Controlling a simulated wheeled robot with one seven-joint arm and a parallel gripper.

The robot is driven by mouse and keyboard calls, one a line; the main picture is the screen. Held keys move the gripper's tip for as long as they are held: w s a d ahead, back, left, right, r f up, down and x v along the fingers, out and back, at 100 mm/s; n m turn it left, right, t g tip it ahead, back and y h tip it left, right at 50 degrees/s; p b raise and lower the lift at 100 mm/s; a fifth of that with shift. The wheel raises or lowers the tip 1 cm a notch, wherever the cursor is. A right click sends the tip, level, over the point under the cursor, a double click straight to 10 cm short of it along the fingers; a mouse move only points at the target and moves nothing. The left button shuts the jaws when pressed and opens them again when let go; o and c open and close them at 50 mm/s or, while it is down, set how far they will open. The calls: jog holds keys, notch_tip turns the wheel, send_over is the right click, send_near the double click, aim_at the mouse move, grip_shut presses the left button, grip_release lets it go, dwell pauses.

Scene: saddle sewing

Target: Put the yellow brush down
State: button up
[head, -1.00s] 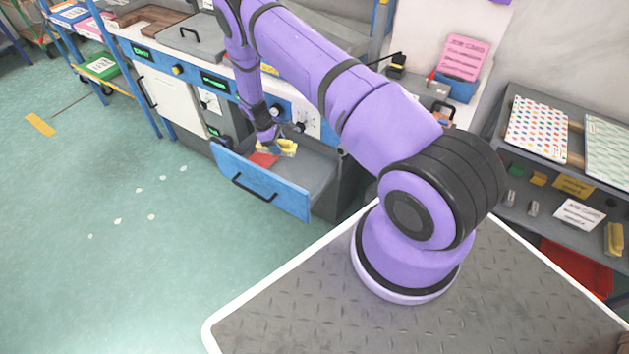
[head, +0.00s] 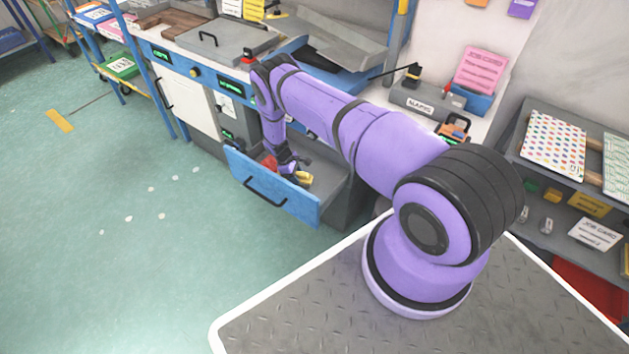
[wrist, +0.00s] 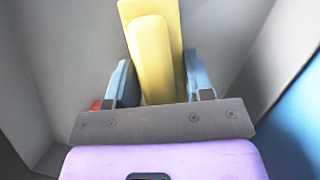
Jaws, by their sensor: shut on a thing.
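The yellow brush (wrist: 152,50) is between the two blue-grey fingers of my gripper (wrist: 161,82) in the wrist view, and the fingers are shut on it. In the head view the yellow brush (head: 303,178) shows low inside the open blue-fronted drawer, and my gripper (head: 291,170) points down into that drawer. The drawer (head: 272,190) has a dark handle on its front. I cannot tell whether the brush touches the drawer floor.
A red thing (head: 269,163) is in the drawer beside my gripper; a bit of red also shows left of the fingers in the wrist view (wrist: 96,105). Grey drawer walls stand close on both sides. The worktop above holds a grey-lidded box (head: 215,45).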

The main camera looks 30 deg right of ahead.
aim_at(307, 174)
jog(key=shift+s+d+r, duration=0.15)
jog(key=shift+s+d, duration=1.7)
jog(key=shift+s, duration=0.1)
jog(key=shift+s+d+f, duration=0.2)
jog(key=shift+s+d, duration=0.2)
jog(key=shift+s, duration=0.1)
jog(key=shift+s+d+f, duration=0.2)
jog(key=shift+s+d, duration=0.2)
jog(key=shift+s, duration=0.05)
jog(key=shift+f, duration=0.2)
jog(key=shift+f, duration=0.15)
jog(key=o, duration=1.1)
jog(key=shift+c, duration=0.2)
